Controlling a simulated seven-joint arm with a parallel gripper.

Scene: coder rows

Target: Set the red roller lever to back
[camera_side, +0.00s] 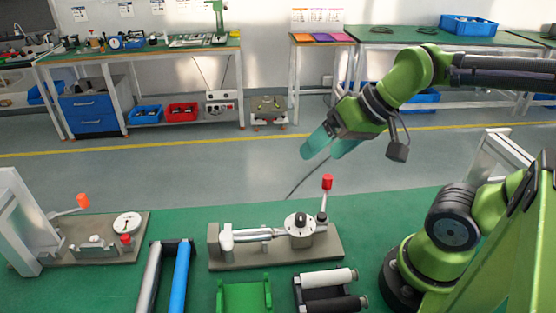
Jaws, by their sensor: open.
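The red roller lever (327,183) has a red knob on a thin metal rod. It rises nearly upright, leaning slightly right, from a round grey hub with a black knob (300,222). The hub sits on a grey-beige base plate (329,251) with a metal cylinder and a post to its left. My gripper (325,149) has teal fingers pointing down and left. It is open and empty, in the air above and beyond the lever in the picture, apart from it. Nothing covers the lever.
The green table (400,205) also holds a dial fixture (127,222) with an orange-tipped lever (82,201) at left, black and blue bars (182,270), a green tray (268,289) and a rack with white and black rollers (328,278). The table's back middle is clear.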

